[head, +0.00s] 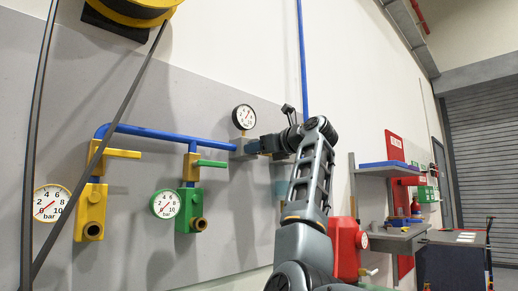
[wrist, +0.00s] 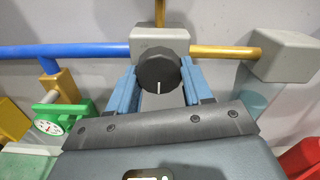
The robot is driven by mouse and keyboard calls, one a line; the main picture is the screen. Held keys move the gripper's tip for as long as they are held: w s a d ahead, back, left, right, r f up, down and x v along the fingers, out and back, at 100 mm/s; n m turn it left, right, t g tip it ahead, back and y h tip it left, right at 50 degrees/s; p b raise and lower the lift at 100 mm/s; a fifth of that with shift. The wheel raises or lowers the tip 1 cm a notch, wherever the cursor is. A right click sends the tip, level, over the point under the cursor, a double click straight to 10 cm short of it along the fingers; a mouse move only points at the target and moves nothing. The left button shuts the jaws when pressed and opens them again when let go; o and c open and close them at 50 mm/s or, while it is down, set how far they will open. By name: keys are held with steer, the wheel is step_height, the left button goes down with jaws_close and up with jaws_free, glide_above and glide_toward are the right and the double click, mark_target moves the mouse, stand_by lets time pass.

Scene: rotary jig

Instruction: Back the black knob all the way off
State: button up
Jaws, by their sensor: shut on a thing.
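The black knob (wrist: 159,70) is round, with a ridged edge and a white line on its face that points down in the wrist view. It sits in front of a light grey block (wrist: 160,36) on the pipe run. My gripper (wrist: 159,84) has its blue fingers on the left and right of the knob, shut on it. In the head view my gripper (head: 262,146) reaches the grey block (head: 242,150) at the right end of the blue pipe. There the knob itself is hidden by my gripper.
A blue pipe (wrist: 90,50) and a brass pipe (wrist: 222,51) leave the block on either side. A black-rimmed gauge (head: 243,117) stands above it. A yellow valve (head: 93,205) and a green valve (head: 189,205) hang to the left. Shelves (head: 385,170) stand to the right.

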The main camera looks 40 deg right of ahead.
steer(key=shift+c, duration=0.6)
steer(key=shift+n+p, duration=0.3)
steer(key=shift+p, duration=0.05)
steer(key=n+p, duration=0.4)
steer(key=n, duration=1.3)
steer(key=n+p, duration=0.4)
steer(key=n, duration=1.4)
steer(key=shift+a+r+n+p, duration=0.1)
steer(key=shift+r+n+p, duration=0.1)
steer(key=shift+n+p, duration=0.15)
